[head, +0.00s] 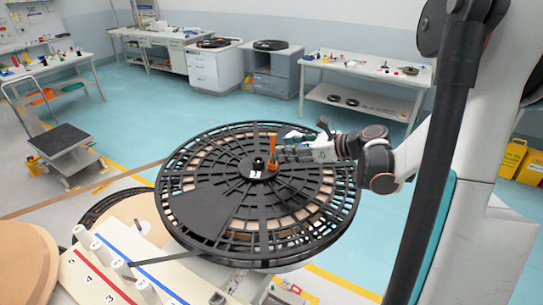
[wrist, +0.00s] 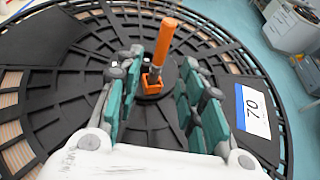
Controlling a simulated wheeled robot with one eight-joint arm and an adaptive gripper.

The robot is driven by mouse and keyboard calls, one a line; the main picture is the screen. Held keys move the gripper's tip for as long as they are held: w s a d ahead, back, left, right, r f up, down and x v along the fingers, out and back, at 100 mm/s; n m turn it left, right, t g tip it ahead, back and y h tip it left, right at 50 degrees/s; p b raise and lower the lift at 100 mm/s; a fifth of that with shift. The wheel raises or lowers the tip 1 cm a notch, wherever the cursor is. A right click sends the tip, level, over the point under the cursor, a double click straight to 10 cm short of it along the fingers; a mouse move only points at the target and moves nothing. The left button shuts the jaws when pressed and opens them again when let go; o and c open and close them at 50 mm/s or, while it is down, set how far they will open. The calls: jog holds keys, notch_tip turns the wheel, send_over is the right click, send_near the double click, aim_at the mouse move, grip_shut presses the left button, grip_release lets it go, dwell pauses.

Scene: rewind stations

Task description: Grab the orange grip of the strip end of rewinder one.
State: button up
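An orange grip (head: 272,152) stands upright near the hub of a large black spoked reel (head: 205,195). In the wrist view the grip (wrist: 164,42) rises from a small orange block (wrist: 152,82) above the dark hub. My gripper (head: 290,148) is just right of the grip in the head view. In the wrist view my gripper (wrist: 162,66) has its teal-padded fingers spread to both sides, with the grip in line with the gap. I cannot tell whether the fingers touch it. A dark strip (head: 165,258) runs from the reel's lower left edge to a pale board.
The pale board (head: 98,278) at lower left has white pegs, red and blue lines and numbers. A white card (wrist: 252,110) marked 70 lies on the reel. A trolley (head: 60,140) stands left; benches (head: 365,70) line the back. Blue floor (head: 130,100) is open between.

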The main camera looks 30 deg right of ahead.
aim_at(272, 148)
jog(key=shift+r+x, duration=0.15)
jog(key=shift+x, duration=1.45)
jog(key=shift+r+x, duration=0.15)
jog(key=shift+x, duration=1.45)
jog(key=shift+a, duration=0.1)
grip_shut()
